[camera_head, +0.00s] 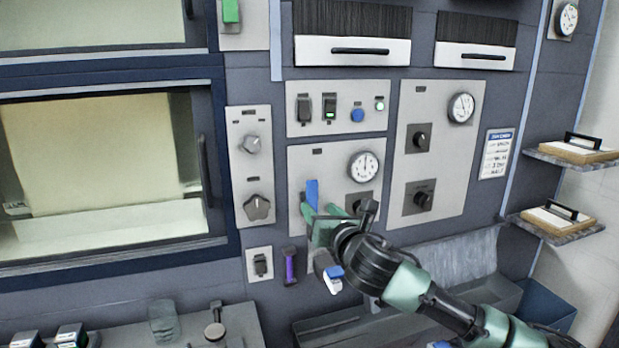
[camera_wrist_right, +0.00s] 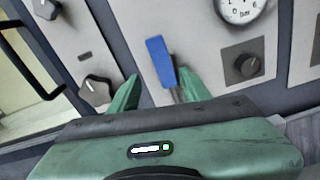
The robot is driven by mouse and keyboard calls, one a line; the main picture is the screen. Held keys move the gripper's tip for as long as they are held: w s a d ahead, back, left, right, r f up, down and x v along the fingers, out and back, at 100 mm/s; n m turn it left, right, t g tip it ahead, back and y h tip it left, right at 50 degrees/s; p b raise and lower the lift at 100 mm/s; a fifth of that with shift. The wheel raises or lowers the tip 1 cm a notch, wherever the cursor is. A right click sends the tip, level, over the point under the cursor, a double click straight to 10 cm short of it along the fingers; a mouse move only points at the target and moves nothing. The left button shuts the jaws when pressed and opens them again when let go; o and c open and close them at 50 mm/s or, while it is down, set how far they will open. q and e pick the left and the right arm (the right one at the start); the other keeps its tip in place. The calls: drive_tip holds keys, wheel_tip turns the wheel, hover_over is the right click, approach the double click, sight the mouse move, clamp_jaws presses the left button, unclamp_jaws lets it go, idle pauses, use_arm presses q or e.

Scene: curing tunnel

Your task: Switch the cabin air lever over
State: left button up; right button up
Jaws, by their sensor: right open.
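A lever with a flat blue handle (camera_head: 312,193) points upward on a light grey panel (camera_head: 305,160) with a round gauge. No readable label shows that it is the cabin air lever. In the right wrist view the blue handle (camera_wrist_right: 160,61) tilts slightly, its thin stem running down between my fingers. My right gripper (camera_head: 320,210) is open, with one green finger on each side of the stem in the right wrist view (camera_wrist_right: 160,82). I cannot tell whether either finger touches it. The lever's base is hidden behind my gripper. My left gripper is not in view.
A bar gauge (camera_head: 364,167) and a dark knob (camera_wrist_right: 243,66) sit right of the lever. A panel with two knobs (camera_head: 257,207) is on the left. A purple handle (camera_head: 290,266) is below. An oven window (camera_head: 90,150) fills the left, and shelves (camera_head: 570,153) jut out right.

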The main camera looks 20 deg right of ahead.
sight(313, 182)
drive_tip(key=w+r, duration=0.1)
drive_tip(key=w, duration=0.1)
drive_tip(key=w+r+n+p, duration=0.1)
drive_tip(key=w+r, duration=0.1)
drive_tip(key=w+r+n+p, duration=0.1)
drive_tip(key=w, duration=0.1)
drive_tip(key=shift+w+d+r+t, duration=0.2)
drive_tip(key=shift+w+t, duration=0.1)
drive_tip(key=shift+t, duration=0.1)
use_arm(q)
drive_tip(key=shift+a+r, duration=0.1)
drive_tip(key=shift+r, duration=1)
use_arm(e)
drive_tip(key=shift+w+f, duration=0.15)
drive_tip(key=shift+w, duration=0.55)
clamp_jaws()
